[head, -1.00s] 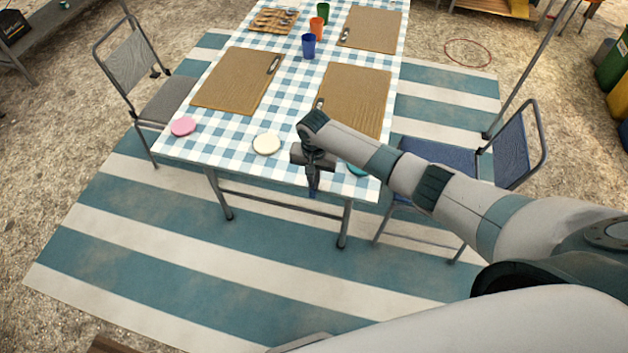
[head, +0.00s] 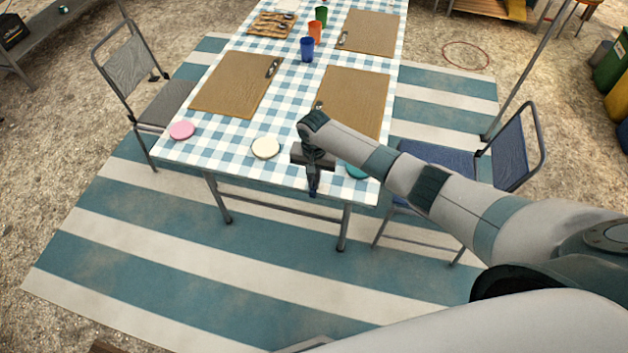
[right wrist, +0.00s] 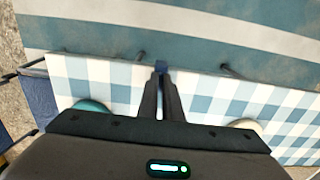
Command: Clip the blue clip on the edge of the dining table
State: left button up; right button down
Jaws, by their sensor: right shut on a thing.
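The dining table (head: 215,155) has a blue and white checked cloth, and its near edge faces me. My right gripper (head: 313,192) points down at this near edge, right of the cream disc. In the right wrist view my right gripper (right wrist: 161,78) is shut on the blue clip (right wrist: 161,66), a small blue piece between its fingertips. The clip is at the table's edge in that view, with the striped rug beyond. I cannot tell whether it touches or grips the edge. My left gripper is not in view.
A pink disc (head: 182,130), a cream disc (head: 265,147) and a teal disc (head: 356,171) lie along the near end. Brown placemats (head: 236,83) and cups (head: 307,49) stand farther back. Chairs flank the table, one grey (head: 135,68), one blue (head: 511,150). The striped rug before the table is clear.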

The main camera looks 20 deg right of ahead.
jog(key=c, duration=1.9)
grip_release()
jog(key=shift+o, duration=0.2)
jog(key=shift+r, duration=0.15)
notch_tip(320, 180, up, 17)
jog(key=b, duration=0.3)
